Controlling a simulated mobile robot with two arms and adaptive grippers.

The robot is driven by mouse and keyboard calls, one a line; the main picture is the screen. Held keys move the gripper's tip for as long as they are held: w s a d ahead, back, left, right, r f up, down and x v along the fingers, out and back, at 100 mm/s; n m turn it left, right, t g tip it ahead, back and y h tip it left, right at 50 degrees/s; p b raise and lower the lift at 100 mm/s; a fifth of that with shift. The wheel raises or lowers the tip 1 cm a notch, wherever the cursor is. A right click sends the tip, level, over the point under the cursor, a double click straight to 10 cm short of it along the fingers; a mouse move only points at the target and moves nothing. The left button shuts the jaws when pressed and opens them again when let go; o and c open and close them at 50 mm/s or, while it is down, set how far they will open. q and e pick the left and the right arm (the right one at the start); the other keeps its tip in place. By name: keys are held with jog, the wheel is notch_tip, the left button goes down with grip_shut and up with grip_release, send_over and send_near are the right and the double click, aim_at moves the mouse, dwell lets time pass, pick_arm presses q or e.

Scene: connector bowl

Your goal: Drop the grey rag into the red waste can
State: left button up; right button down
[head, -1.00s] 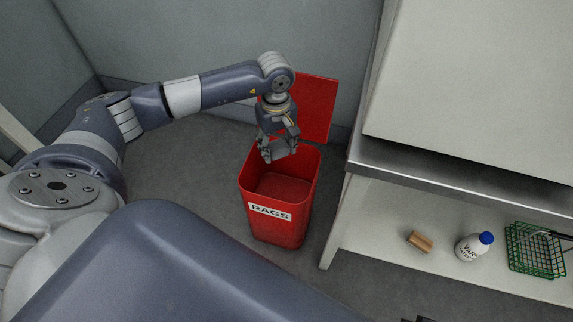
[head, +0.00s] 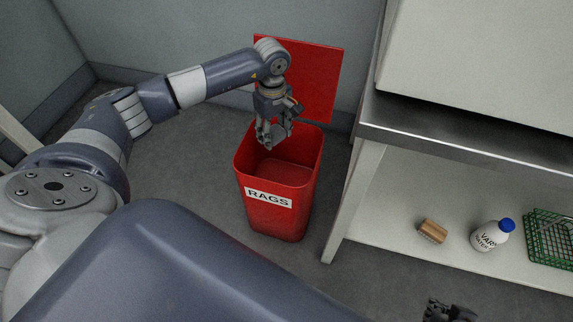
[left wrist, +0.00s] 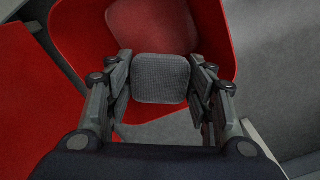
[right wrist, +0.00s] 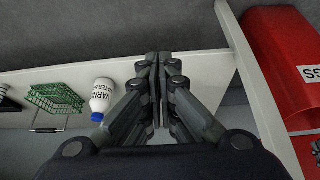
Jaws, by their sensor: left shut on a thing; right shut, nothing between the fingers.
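The red waste can (head: 277,216), labelled RAGS, stands on the floor with its top open and a red lid (head: 318,85) raised behind it. My left gripper (head: 268,143) hangs over the can's mouth. The left wrist view shows its fingers shut on the grey rag (left wrist: 160,78), a flat rounded square, with the can's red inside (left wrist: 205,40) around and below it. In the head view the rag is hard to make out. My right gripper (right wrist: 158,65) is shut and empty; it shows only partly at the head view's bottom edge (head: 448,310).
A metal-topped bench (head: 450,135) stands right of the can, its leg close by. Its lower shelf (head: 385,215) holds a wooden block (head: 433,231), a white blue-capped bottle (head: 488,238) and a green wire basket (head: 550,240). Walls are behind and left; floor left of the can is clear.

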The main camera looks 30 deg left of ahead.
pick_arm(q)
jog(key=shift+f+b, duration=0.35)
jog(key=shift+f, duration=0.3)
pick_arm(e)
jog(key=shift+w+a+r+t+y, duration=0.15)
jog(key=shift+w+a+r+t, duration=0.25)
jog(key=shift+w, duration=0.45)
jog(key=shift+w+a+r+t+y, duration=0.15)
jog(key=shift+w+r+t, duration=0.35)
jog(key=shift+w, duration=0.4)
jog(key=shift+w+a+r+t+y, duration=0.1)
jog(key=shift+w+a+r+t, duration=0.3)
jog(key=shift+w, duration=0.45)
jog(key=shift+d+f, duration=0.1)
pick_arm(q)
jog(key=o, duration=1.1)
notch_tip(320, 180, up, 12)
